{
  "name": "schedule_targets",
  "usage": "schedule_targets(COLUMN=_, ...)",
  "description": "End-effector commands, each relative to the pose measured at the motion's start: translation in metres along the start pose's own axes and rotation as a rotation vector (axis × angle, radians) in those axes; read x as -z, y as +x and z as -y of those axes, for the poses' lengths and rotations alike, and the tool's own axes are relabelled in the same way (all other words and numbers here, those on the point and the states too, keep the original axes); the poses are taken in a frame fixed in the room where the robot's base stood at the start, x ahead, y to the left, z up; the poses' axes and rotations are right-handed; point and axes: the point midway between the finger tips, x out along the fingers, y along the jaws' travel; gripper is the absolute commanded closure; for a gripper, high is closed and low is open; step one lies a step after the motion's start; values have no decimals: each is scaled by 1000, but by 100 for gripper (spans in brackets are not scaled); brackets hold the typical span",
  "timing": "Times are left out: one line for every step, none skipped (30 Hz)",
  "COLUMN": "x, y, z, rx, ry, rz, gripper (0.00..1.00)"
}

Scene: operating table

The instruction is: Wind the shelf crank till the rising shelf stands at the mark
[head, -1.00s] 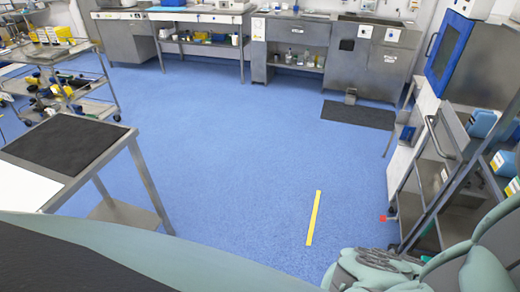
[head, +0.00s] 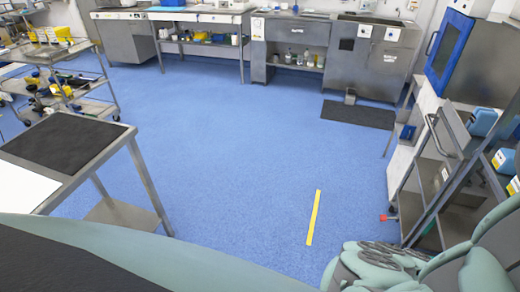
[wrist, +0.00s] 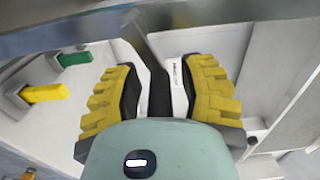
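The steel shelf unit (head: 437,165) stands at the right of the head view, with a curved grey handle at its top. A small red knob (head: 388,218) on a short shaft sticks out low at its left side; it may be the crank. I cannot make out the mark or tell which shelf rises. In the wrist view my gripper (wrist: 160,72) has its two yellow ribbed fingers spread apart. A dark bar and white panels show between them; no grip on anything shows. In the head view I cannot make out the fingertips.
In the wrist view, a yellow block (wrist: 45,93) and a green block (wrist: 75,58) stick out at left, and a metal edge (wrist: 230,30) crosses the top. Blue floor with a yellow strip (head: 314,217) is open. A table (head: 110,155) stands left.

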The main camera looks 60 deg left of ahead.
Motion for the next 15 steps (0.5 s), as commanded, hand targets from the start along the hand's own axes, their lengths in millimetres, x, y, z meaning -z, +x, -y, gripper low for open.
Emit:
schedule_targets(x=0, y=0, z=0, rx=0, ry=0, rz=1, gripper=53)
schedule_targets(x=0, y=0, z=0, rx=0, ry=0, rz=1, gripper=53)
schedule_targets(x=0, y=0, z=0, rx=0, ry=-1, rz=2, gripper=53)
schedule_targets(x=-1, y=0, z=0, rx=0, ry=-1, rz=2, gripper=53)
schedule_targets(x=-1, y=0, z=0, rx=0, ry=-1, rz=2, gripper=53)
schedule_targets(x=-1, y=0, z=0, rx=0, ry=-1, rz=2, gripper=53)
schedule_targets(x=-1, y=0, z=0, rx=0, ry=-1, rz=2, gripper=53)
schedule_targets(x=-1, y=0, z=0, rx=0, ry=-1, rz=2, gripper=53)
schedule_targets(x=-1, y=-1, z=0, rx=0, ry=-1, rz=2, gripper=53)
schedule_targets(x=-1, y=-2, z=0, rx=0, ry=-1, rz=3, gripper=53)
schedule_targets(x=-1, y=-3, z=0, rx=-1, ry=-1, rz=4, gripper=53)
schedule_targets(x=-2, y=-5, z=0, rx=-1, ry=-1, rz=4, gripper=53)
schedule_targets(x=-2, y=-7, z=0, rx=-1, ry=-1, rz=5, gripper=53)
schedule_targets(x=-2, y=-10, z=-1, rx=-1, ry=-1, rz=6, gripper=53)
schedule_targets(x=-3, y=-14, z=0, rx=-1, ry=-1, rz=7, gripper=53)
